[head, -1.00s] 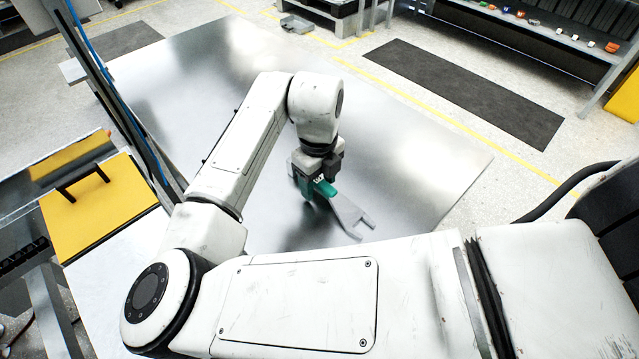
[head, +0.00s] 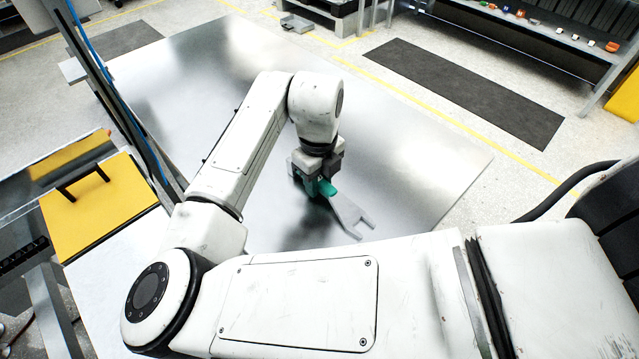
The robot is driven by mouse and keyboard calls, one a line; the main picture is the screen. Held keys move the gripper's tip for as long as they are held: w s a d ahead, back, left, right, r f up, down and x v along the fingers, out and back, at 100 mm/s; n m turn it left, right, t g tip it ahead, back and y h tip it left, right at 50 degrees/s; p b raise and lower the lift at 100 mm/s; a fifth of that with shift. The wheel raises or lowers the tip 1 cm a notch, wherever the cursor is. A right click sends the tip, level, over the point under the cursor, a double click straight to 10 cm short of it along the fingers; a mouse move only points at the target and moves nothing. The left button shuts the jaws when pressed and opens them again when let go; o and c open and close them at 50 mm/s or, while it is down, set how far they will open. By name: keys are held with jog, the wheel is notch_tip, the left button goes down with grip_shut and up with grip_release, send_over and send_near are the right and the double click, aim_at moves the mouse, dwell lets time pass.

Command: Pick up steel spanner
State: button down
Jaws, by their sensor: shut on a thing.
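The steel spanner (head: 350,214) is grey with an open forked end pointing to the lower right. It shows beneath my wrist in the head view, over the shiny metal surface. My gripper (head: 322,188) has green fingertips and is shut on the spanner near its upper left end. The rest of the spanner behind the fingers is hidden by my gripper. I cannot tell how far the spanner is above the metal surface.
The broad metal surface (head: 420,170) around my gripper is bare. A yellow panel with a black handle (head: 95,205) stands at the left, beside a post with a blue hose (head: 115,95). A shelf with small coloured items (head: 560,32) is at the far right, beyond a dark mat (head: 465,90).

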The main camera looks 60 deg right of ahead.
jog(key=shift+r, duration=0.15)
jog(key=shift+r, duration=0.65)
jog(key=s+a+r+b, duration=0.1)
jog(key=s+a+r, duration=0.7)
jog(key=s+r, duration=0.3)
jog(key=shift+s+r+b, duration=0.2)
jog(key=shift+s+b, duration=0.1)
jog(key=c, duration=1.4)
grip_release()
grip_shut()
